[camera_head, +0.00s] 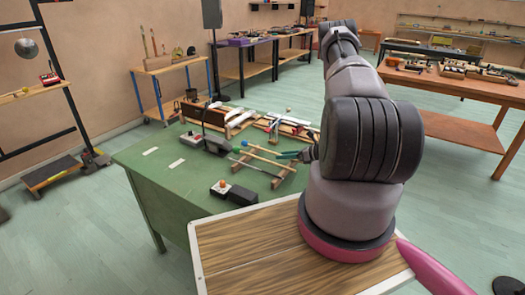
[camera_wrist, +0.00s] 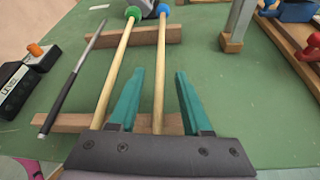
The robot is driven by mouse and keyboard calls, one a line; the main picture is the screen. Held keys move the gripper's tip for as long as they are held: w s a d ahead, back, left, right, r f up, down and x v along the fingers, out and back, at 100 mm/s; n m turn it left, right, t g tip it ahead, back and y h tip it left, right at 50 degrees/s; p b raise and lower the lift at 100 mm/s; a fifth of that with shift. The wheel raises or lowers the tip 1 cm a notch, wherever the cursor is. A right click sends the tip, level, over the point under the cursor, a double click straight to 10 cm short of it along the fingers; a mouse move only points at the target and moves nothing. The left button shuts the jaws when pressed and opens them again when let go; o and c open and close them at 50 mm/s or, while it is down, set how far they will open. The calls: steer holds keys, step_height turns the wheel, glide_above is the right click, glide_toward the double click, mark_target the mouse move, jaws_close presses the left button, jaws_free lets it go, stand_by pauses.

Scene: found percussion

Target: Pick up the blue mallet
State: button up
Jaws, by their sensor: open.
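The blue mallet has a blue head (camera_wrist: 162,10) and a pale wooden stick (camera_wrist: 160,50); in the head view its stick (camera_head: 265,153) lies on the green table. A green-headed mallet (camera_wrist: 120,45) lies just left of it in the wrist view. Both rest across two wooden bars (camera_wrist: 152,35). My gripper (camera_wrist: 159,71) is open, with teal fingers on either side of the blue mallet's stick. The green mallet's stick is outside the left finger. The lower ends of both sticks are hidden behind the gripper. In the head view my gripper (camera_head: 290,155) is low over the table.
A thin dark rod (camera_wrist: 78,72) lies left of the mallets. A black box with an orange knob (camera_wrist: 36,50) is further left. Wooden pieces with red parts (camera_wrist: 314,42) stand at right. Bare green tabletop (camera_wrist: 245,85) lies right of my gripper.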

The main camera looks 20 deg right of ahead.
steer(key=shift+w, duration=0.1)
jaws_close()
steer(key=shift+r, duration=0.1)
